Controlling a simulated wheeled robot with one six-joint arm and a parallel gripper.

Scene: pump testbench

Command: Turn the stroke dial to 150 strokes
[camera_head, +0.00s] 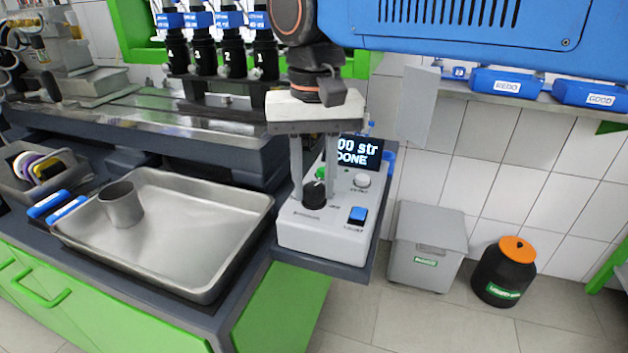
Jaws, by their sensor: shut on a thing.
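The grey-white control box (325,238) stands on the bench's right end. Its black stroke dial (314,196) is at the front left of the top face. My gripper (315,190) points down from above with its two fingers on either side of the dial, shut on it. The dark display (359,153) at the box's back reads "00 str" and "DONE"; its left part is hidden behind my gripper. A green button (320,173), a light round knob (362,180) and a blue switch (356,215) are also on the box.
A metal tray (200,285) with a steel cup (121,205) lies left of the box. Numbered black bottles (233,57) stand behind. Blue bins marked REDO (507,80) and GOOD (590,93) are on a right shelf. A grey bin (428,240) and a black drum (507,272) stand on the floor.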

